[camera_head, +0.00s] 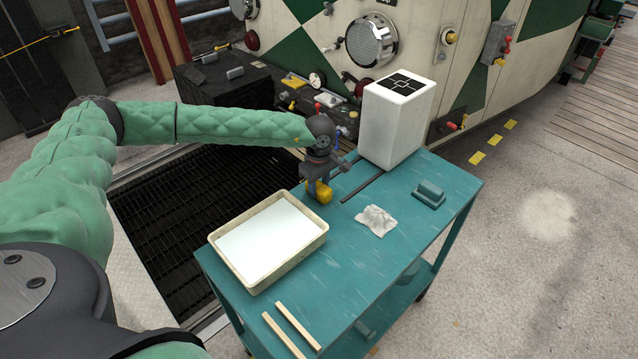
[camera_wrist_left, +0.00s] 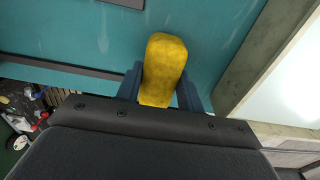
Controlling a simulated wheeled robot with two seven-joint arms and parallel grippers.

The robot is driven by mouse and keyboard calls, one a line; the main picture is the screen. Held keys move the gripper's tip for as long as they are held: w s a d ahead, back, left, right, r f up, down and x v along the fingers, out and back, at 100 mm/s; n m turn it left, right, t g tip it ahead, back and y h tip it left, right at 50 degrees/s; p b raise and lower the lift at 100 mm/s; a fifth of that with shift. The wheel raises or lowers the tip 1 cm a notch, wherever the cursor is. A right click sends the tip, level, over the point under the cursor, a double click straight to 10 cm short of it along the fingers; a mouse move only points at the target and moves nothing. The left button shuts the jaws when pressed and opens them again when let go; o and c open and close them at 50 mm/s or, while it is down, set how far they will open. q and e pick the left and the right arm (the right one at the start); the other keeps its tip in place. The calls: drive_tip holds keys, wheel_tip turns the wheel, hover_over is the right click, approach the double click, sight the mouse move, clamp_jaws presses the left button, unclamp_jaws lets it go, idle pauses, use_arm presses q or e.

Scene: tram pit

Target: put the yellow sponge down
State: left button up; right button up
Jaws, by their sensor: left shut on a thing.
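The yellow sponge (camera_head: 323,192) is between the fingers of my left gripper (camera_head: 314,186), over the teal cart top (camera_head: 345,250) near its far left edge. In the left wrist view the sponge (camera_wrist_left: 164,68) sticks out between the two dark fingers of the left gripper (camera_wrist_left: 160,88), which are shut on it. The teal surface (camera_wrist_left: 205,25) lies behind it. I cannot tell whether the sponge touches the cart. My right gripper is not in view.
A white box (camera_head: 392,125), a crumpled cloth (camera_head: 376,221), a teal block (camera_head: 429,194) and two wooden strips (camera_head: 297,326) are on the cart. A dark grated pit (camera_head: 180,215) lies left. The cart's right front is clear.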

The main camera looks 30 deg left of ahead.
sight(320, 184)
use_arm(q)
drive_tip(key=shift+f, duration=0.2)
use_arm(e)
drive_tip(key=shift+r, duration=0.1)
use_arm(q)
drive_tip(key=o, duration=0.9)
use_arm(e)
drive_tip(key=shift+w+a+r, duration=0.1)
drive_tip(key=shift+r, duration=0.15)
use_arm(q)
drive_tip(key=shift+r, duration=0.6)
drive_tip(key=shift+r+b, duration=0.45)
drive_tip(key=shift+b, duration=0.15)
drive_tip(key=r+b, duration=0.1)
drive_tip(key=r, duration=0.1)
drive_tip(key=r+b, duration=0.1)
drive_tip(key=r, duration=0.2)
drive_tip(key=shift+w+d+r+b, duration=0.1)
drive_tip(key=shift+w+r+b, duration=0.1)
drive_tip(key=shift+r+b, duration=0.1)
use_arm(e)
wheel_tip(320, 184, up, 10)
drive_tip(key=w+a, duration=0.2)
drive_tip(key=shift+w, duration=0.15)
